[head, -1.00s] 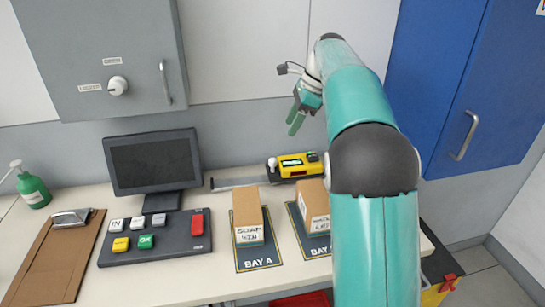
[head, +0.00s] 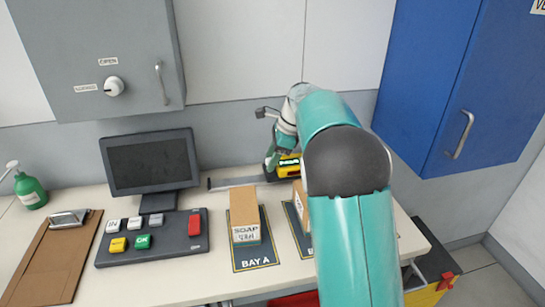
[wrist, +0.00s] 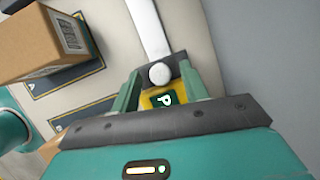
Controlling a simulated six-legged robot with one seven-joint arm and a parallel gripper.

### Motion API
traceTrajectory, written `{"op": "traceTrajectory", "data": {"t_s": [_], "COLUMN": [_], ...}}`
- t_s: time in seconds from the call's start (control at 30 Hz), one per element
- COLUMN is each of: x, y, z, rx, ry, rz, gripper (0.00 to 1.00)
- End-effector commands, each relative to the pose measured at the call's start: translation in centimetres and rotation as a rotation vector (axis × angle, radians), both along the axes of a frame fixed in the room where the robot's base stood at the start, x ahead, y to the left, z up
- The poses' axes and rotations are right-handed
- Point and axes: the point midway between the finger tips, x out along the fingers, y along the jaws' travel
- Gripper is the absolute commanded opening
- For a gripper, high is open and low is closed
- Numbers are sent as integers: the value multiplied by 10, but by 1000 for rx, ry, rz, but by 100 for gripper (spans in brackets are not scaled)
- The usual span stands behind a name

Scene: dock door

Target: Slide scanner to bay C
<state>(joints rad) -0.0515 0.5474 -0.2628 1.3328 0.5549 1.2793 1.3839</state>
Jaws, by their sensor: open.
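The yellow-and-black scanner (head: 288,168) sits on a metal rail (head: 232,182) at the back of the bench, partly hidden by my arm. In the head view my gripper (head: 270,162) is at the scanner's left end. No bay C label is visible; my arm covers that part of the bench.
A soap box (head: 244,215) stands on the BAY A mat (head: 256,258). Another box (head: 301,205) stands on the mat to its right (head: 294,218), partly behind my arm. A monitor (head: 153,165) and button panel (head: 155,240) are to the left. Cabinets hang above.

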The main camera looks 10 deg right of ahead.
Motion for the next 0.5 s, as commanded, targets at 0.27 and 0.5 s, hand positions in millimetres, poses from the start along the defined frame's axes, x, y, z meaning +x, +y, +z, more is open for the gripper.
{"op": "traceTrajectory", "data": {"t_s": [0.27,0.5], "x": [0,0], "y": [0,-1], "z": [0,0], "rx": [0,0], "ry": [0,0], "rz": [0,0], "gripper": [13,0]}}
